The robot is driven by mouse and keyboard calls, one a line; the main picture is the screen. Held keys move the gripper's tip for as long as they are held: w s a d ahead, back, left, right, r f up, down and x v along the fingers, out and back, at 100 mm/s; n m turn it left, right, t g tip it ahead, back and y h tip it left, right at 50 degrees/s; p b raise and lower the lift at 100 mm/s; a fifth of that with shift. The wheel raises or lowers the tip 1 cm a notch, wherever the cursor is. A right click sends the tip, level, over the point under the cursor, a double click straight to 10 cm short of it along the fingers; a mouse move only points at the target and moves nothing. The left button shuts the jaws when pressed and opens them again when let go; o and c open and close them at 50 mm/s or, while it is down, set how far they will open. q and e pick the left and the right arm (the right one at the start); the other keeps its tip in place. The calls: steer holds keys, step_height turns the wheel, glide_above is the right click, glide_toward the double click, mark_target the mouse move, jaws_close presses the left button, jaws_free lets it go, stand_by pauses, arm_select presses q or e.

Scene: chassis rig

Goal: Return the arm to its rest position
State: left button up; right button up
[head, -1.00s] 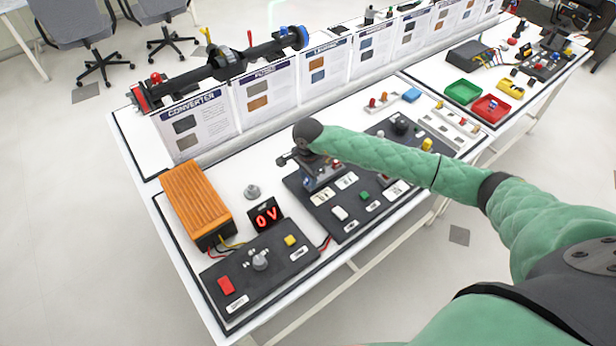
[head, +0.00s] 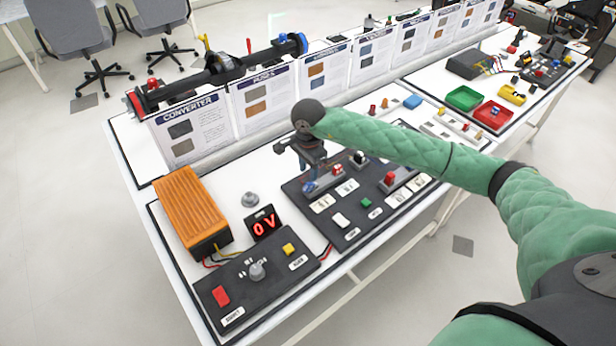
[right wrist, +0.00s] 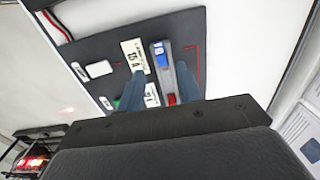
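My right arm, in green padded covering, reaches from the lower right across the table in the head view. My right gripper (head: 312,180) hangs over the back left part of the middle black panel (head: 318,217), close to a blue-and-red switch (head: 322,183). In the right wrist view its two blue fingers (right wrist: 161,92) stand apart with nothing held between them. Below them lie the black panel, white labels (right wrist: 134,57) and the blue-and-red switch (right wrist: 163,58). My left gripper is in neither view.
An orange converter box (head: 190,210), a red "0 V" display (head: 263,223) and a front black panel (head: 242,290) are at the left. Upright information cards (head: 266,97) line the back. Red (head: 494,112) and green (head: 464,98) trays are at the right. Floor in front is clear.

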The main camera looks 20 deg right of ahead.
steer(key=shift+r, duration=0.35)
stand_by(0.3)
